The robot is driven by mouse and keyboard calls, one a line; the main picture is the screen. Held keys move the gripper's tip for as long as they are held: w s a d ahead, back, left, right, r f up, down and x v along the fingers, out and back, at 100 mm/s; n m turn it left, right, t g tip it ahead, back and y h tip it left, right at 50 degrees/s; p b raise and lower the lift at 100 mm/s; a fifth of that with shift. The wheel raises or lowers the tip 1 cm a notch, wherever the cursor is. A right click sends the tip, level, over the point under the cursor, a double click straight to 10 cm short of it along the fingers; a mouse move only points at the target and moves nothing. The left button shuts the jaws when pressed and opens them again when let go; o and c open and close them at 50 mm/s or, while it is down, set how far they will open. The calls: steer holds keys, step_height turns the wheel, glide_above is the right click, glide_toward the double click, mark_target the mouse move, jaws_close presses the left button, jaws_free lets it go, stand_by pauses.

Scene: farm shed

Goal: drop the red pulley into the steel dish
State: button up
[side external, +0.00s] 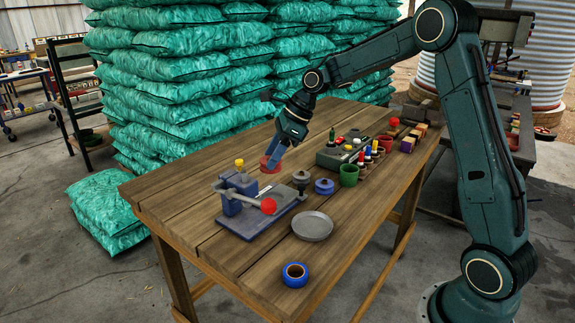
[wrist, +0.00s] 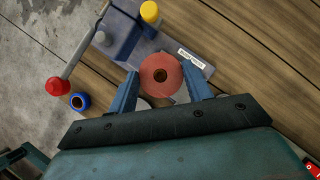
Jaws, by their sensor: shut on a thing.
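The red pulley (wrist: 161,76) is a round disc with a dark centre hole, held between the two fingers of my gripper (wrist: 160,92) in the wrist view. In the side external view, my gripper (side external: 274,157) points down over the far part of the table, and the pulley (side external: 269,165) shows at its fingertips. I cannot tell whether the pulley touches the table. The steel dish (side external: 312,226) is a shallow grey round plate, nearer the camera and to the right of the gripper. It looks empty. In the wrist view the dish is mostly hidden behind the gripper.
A lever fixture (side external: 250,210) with a red ball knob and yellow cap stands between gripper and dish. Grey and blue pulleys (side external: 324,186) and a green cup (side external: 349,175) lie right of it. A blue ring (side external: 295,275) sits near the front edge. Bare wood surrounds the dish's front.

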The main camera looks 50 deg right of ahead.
stand_by(0.4)
steer(key=shift+s+d, duration=0.2)
steer(key=shift+s, duration=0.35)
steer(key=s, duration=1.2)
steer(key=shift+s+d, duration=0.3)
steer(key=shift+d, duration=0.1)
steer(key=shift+f, duration=0.25)
steer(key=shift+f, duration=2.85)
